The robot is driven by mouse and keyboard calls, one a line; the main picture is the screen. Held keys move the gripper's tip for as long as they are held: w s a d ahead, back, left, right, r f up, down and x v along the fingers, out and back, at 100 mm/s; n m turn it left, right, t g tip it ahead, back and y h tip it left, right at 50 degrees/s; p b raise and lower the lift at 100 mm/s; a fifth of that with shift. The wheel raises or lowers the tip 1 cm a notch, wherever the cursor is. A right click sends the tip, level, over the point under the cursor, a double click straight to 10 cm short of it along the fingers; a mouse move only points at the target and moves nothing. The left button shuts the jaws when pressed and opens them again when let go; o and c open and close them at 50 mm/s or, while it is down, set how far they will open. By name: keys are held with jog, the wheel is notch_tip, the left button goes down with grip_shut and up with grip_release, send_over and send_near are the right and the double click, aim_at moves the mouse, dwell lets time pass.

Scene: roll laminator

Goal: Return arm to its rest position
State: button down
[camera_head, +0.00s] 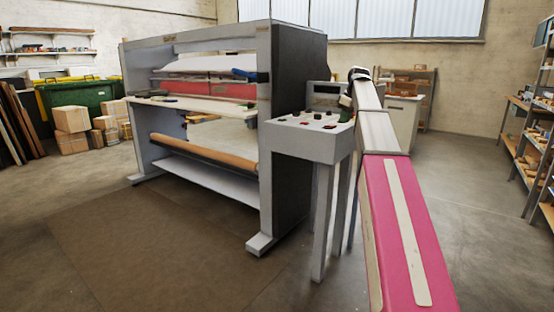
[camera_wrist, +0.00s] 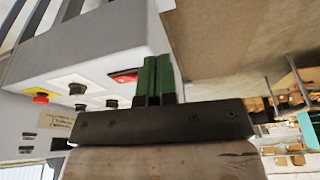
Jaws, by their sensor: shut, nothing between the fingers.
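My arm (camera_head: 395,220), with pink and pale links, stretches forward in the head view to the right of the roll laminator (camera_head: 264,120). My gripper (camera_head: 346,101) is at its far end, beside the right part of the control panel (camera_head: 318,122), and is partly hidden there. In the wrist view the green fingers of my gripper (camera_wrist: 155,78) are together with nothing between them. They overlap the panel's edge near a red rocker switch (camera_wrist: 124,76). I cannot tell whether they touch the panel. Black knobs and a red button on a yellow base (camera_wrist: 40,97) also show there.
The control panel stands on legs close to the left of my arm. A brown mat (camera_head: 150,240) lies before the laminator. Shelves (camera_head: 530,130) line the right wall, and a cabinet (camera_head: 403,110) stands behind. The floor right of my arm is clear.

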jog(key=s+a+f+m, duration=0.1)
jog(key=s+a+f, duration=0.15)
jog(key=f, duration=0.65)
jog(key=s+a+f+m, duration=0.1)
jog(key=s+f+m, duration=0.15)
jog(key=f, duration=0.65)
jog(key=s+a+f+m+g+h, duration=0.1)
jog(key=s+a+f+m, duration=0.2)
jog(key=s+f, duration=1.1)
jog(key=s+a+f+m+g+h, duration=0.1)
jog(key=s+a+f+m, duration=0.2)
jog(key=s+f, duration=1.1)
notch_tip(320, 180, down, 5)
